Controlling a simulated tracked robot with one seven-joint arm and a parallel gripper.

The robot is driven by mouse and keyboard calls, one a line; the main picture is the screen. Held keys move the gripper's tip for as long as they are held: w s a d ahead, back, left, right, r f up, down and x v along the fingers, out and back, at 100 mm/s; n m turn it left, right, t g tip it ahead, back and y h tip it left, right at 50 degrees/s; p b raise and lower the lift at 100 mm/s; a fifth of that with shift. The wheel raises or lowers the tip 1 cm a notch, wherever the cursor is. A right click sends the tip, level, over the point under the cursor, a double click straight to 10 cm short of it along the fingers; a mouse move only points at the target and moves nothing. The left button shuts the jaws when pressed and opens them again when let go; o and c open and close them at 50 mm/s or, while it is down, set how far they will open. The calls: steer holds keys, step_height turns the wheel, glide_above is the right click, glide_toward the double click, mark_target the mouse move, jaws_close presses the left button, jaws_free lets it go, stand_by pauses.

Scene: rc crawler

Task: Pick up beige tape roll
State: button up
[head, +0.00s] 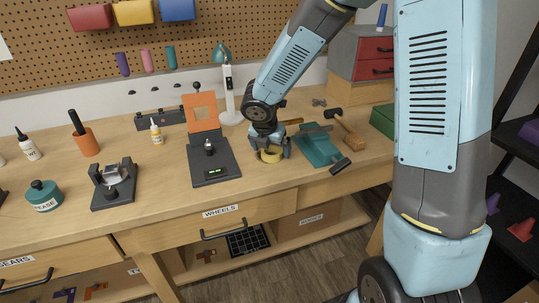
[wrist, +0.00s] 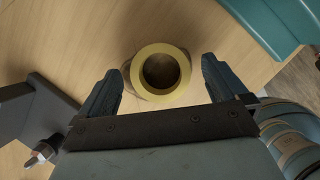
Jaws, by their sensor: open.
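The beige tape roll (head: 269,155) lies flat on the wooden workbench, below my gripper in the head view. In the wrist view the tape roll (wrist: 160,54) shows as a pale yellow ring with a dark hole. My gripper (head: 270,150) is open just above the bench at the roll. In the wrist view my gripper's two fingers (wrist: 161,80) stand apart, one to the left and one to the right of the roll, with gaps on both sides. The roll sits toward and slightly beyond the fingertips. Contact is not visible.
A dark scale-like device with an orange panel (head: 204,112) stands left of the roll. A teal tray (head: 318,148) with a tool across it lies close on the right, beside a mallet (head: 347,130). The bench's front edge is near.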

steer(key=shift+w+f, duration=0.1)
steer(key=shift+f, duration=0.15)
steer(key=c, duration=1.1)
